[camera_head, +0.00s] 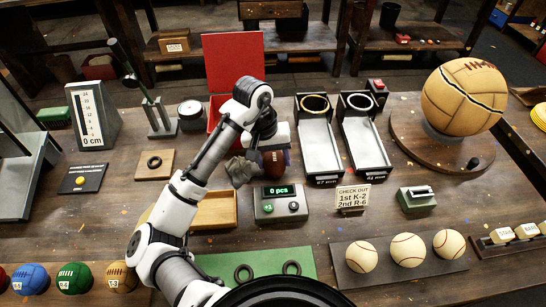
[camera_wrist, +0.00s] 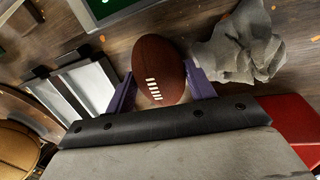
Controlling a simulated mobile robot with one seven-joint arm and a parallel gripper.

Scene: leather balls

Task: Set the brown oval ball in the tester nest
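The brown oval ball (camera_wrist: 158,72), with white laces, sits between the two purple fingers of my gripper (camera_wrist: 160,90) in the wrist view. Both fingers appear to touch its sides. In the head view the ball (camera_head: 275,162) shows under my gripper (camera_head: 270,148), behind the counter reading "0 pcs" (camera_head: 280,203). I cannot tell whether it touches the table. No part is labelled as the tester nest. A black ring on a wooden block (camera_head: 153,165) and a lever stand (camera_head: 158,115) are at the left, but I cannot tell which belongs to the tester.
A grey crumpled cloth (camera_head: 241,171) lies beside the ball. Two ringed chutes (camera_head: 320,150) stand to the right, and a large ball (camera_head: 463,97) rests on a round base. A wooden tray (camera_head: 216,211), a green mat (camera_head: 258,266) and several balls are in front.

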